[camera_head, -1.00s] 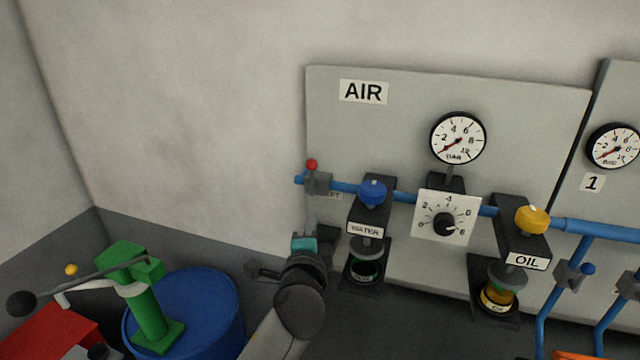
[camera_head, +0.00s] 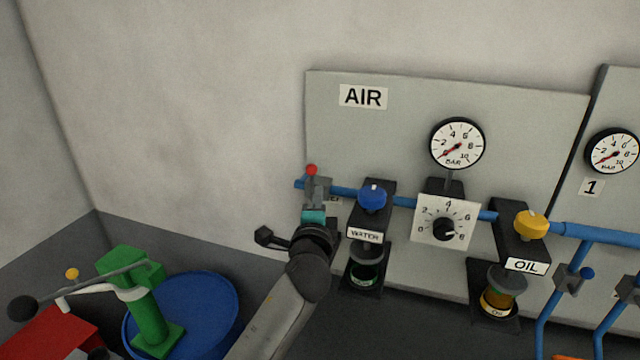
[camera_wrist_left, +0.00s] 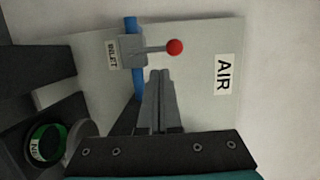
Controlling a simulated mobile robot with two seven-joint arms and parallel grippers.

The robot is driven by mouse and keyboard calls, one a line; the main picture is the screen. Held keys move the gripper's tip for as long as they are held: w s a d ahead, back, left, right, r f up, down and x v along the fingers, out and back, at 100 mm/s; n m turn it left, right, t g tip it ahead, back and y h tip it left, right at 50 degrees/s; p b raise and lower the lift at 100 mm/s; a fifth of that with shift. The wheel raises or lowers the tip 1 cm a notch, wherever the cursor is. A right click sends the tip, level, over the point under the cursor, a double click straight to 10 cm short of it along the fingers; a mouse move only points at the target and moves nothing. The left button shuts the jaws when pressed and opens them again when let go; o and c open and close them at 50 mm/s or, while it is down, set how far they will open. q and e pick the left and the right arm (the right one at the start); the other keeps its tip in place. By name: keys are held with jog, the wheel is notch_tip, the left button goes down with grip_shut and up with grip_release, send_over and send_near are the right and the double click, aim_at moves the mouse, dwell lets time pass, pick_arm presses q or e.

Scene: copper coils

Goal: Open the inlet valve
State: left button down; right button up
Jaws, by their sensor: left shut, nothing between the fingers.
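The inlet valve (camera_wrist_left: 132,50) is a small grey block on the blue pipe, with a thin lever ending in a red ball (camera_wrist_left: 175,47). In the wrist view the lever points right, across the pipe, towards the AIR sign. In the head view the red ball (camera_head: 312,170) shows above the pipe's left end, and my gripper partly covers the valve body. My left gripper (camera_head: 317,186) is shut and empty. In the wrist view its fingertips (camera_wrist_left: 160,74) lie just below the lever, with a small gap in the picture; contact is hard to judge. My right gripper is not in view.
Right of the valve, the panel (camera_head: 410,108) carries a blue-knobbed water unit (camera_head: 372,199), a regulator dial (camera_head: 446,222), a gauge (camera_head: 457,145) and a yellow-knobbed oil unit (camera_head: 531,224). A blue drum (camera_head: 205,310) and green lever stand (camera_head: 146,310) are lower left.

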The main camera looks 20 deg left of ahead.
pick_arm(q)
jog(key=shift+x, duration=2.85)
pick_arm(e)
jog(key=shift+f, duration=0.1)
